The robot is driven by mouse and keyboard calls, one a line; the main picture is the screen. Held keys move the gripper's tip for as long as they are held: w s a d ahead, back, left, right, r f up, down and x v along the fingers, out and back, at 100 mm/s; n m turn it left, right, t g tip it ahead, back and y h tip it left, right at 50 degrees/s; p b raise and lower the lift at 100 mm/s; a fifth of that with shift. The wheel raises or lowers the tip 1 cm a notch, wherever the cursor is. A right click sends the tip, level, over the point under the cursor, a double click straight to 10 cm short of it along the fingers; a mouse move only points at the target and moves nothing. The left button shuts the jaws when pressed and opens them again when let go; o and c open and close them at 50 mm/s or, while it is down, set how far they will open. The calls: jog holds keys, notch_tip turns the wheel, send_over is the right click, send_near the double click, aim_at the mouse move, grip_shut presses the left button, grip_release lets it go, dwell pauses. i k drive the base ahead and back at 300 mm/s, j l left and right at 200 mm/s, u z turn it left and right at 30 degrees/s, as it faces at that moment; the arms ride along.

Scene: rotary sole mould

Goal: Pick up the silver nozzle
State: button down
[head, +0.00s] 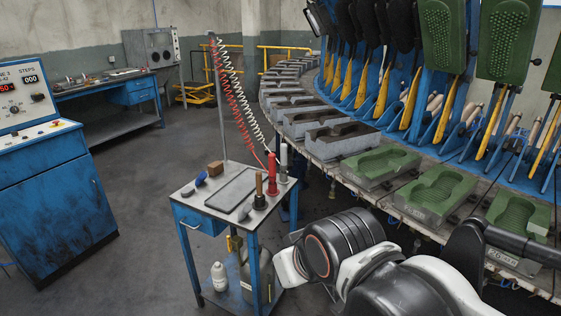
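The silver nozzle (284,162) stands upright at the right back corner of the small blue cart (207,210). It is a slim grey cylinder, and the pale coiled hose comes down close to it. A red nozzle (272,176) stands upright just left of it, at the end of the red coiled hose. My arm crosses the lower right of the head view, in front of and to the right of the cart. My gripper is not visible, so I cannot see its fingers or whether it holds anything.
The hose post (217,100) rises behind. The rotary table with green moulds (436,192) curves along the right. Open floor (150,200) lies left.

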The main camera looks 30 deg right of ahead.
aim_at(283, 164)
jog(key=i+l+u, duration=0.1)
jog(key=i+l, duration=0.2)
jog(key=i+l+u, duration=0.1)
jog(key=i+l, duration=0.2)
jog(key=i+l+u, duration=0.1)
jog(key=i+l, duration=0.2)
jog(key=l, duration=0.2)
jog(key=i+l+u, duration=0.15)
jog(key=i+l, duration=0.15)
jog(key=i+l+u, duration=0.1)
jog(key=i+l, duration=0.15)
jog(key=l, duration=0.3)
